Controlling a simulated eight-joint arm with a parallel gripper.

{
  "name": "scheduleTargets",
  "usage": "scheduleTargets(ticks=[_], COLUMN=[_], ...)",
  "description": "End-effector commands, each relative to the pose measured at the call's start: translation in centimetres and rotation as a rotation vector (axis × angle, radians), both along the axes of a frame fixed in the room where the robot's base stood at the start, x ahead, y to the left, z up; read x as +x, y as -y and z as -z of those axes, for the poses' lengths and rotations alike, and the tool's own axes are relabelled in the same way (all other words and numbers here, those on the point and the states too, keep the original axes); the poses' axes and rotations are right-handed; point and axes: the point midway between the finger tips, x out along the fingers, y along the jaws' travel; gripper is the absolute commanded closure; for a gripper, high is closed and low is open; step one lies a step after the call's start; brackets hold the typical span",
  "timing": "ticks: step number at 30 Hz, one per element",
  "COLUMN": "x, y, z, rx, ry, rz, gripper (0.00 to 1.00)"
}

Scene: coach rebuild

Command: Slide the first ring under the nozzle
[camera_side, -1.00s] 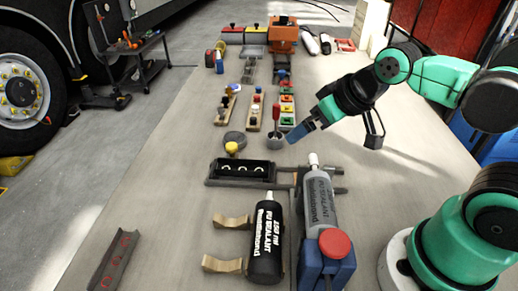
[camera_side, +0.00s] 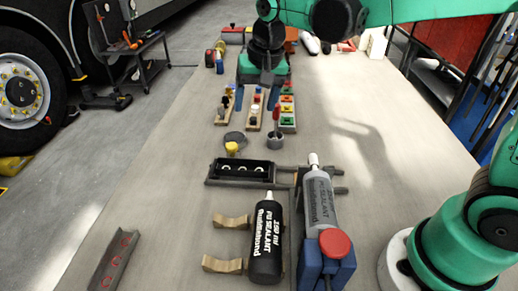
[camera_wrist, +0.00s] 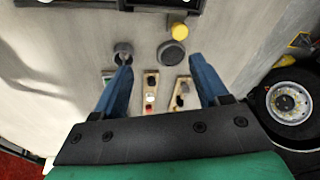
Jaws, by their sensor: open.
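Pale rings (camera_side: 257,170) sit in a row in a black tray (camera_side: 210,182) in the middle of the bench. The white nozzle (camera_side: 313,159) tips a grey sealant cartridge (camera_side: 319,195) lying in a holder, just right of the tray. My gripper (camera_side: 256,98) is open and empty, beyond the tray, over the wooden strips of small parts. Its blue fingers also show spread in the wrist view (camera_wrist: 160,64). That view shows only an edge of the black tray (camera_wrist: 163,4) at the top; I cannot make out the nozzle there.
A yellow knob (camera_side: 232,148), a round grey lid (camera_side: 234,138) and a small grey cup (camera_side: 275,141) stand just behind the tray.

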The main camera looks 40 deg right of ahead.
Motion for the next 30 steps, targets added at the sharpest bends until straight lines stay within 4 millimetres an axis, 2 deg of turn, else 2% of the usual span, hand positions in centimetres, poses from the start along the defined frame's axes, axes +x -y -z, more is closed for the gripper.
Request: scheduleTargets(ticks=[1,3,9,17,24,30], x=[1.3,2.6,4.8,5.4,5.4,5.4], y=[-0.5,-1.1,-2.3,-2.8,-2.7,-2.7], z=[0.7,1.8,4.8,7.0,10.3,11.6], rx=[0.007,0.014,0.017,0.012,0.012,0.013], ry=[-0.036,-0.087,-0.194,-0.232,-0.230,-0.229], rz=[0.039,0.102,0.239,0.291,0.290,0.290], gripper=[0.32,0.32,0.32,0.32,0.32,0.32])
